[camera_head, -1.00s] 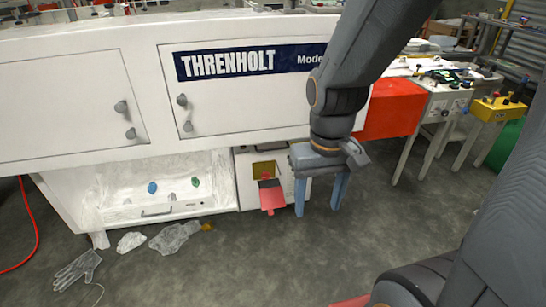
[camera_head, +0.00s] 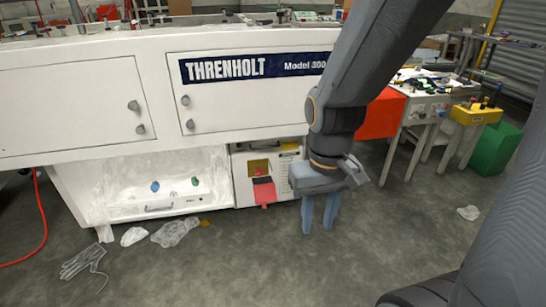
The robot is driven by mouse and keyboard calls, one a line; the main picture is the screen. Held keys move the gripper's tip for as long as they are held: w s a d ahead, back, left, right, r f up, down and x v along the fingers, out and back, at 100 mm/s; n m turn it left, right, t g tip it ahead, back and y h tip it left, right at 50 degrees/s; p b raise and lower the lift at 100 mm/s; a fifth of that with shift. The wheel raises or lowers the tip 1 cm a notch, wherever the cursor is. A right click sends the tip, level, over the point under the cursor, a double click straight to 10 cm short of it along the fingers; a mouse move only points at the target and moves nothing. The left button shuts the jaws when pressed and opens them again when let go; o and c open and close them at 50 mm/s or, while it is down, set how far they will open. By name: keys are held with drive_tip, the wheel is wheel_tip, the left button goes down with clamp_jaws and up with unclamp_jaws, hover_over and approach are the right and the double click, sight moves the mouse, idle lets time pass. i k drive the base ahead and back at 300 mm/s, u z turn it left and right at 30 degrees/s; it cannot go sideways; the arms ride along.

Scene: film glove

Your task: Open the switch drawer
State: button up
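A low drawer front (camera_head: 172,209) with a dark bar handle (camera_head: 159,208) sits at the bottom of the recess under the white machine. It looks shut, and I take it to be the switch drawer, though no label is readable. A blue knob (camera_head: 155,186) and a green knob (camera_head: 195,181) show just above it. My gripper (camera_head: 319,228) hangs fingers down, well to the right of the drawer and apart from it. Its two blue-grey fingers stand apart with nothing between them.
A beige box (camera_head: 242,180) with a red flap (camera_head: 265,192) stands between the drawer and my gripper. Crumpled clear film (camera_head: 175,233) and a clear glove (camera_head: 82,263) lie on the floor before the drawer. A red hose (camera_head: 41,225) is at left. The middle floor is clear.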

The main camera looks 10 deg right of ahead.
sight(274, 156)
drive_tip(key=z, duration=0.25)
drive_tip(key=i, duration=1.05)
drive_tip(key=u, duration=0.25)
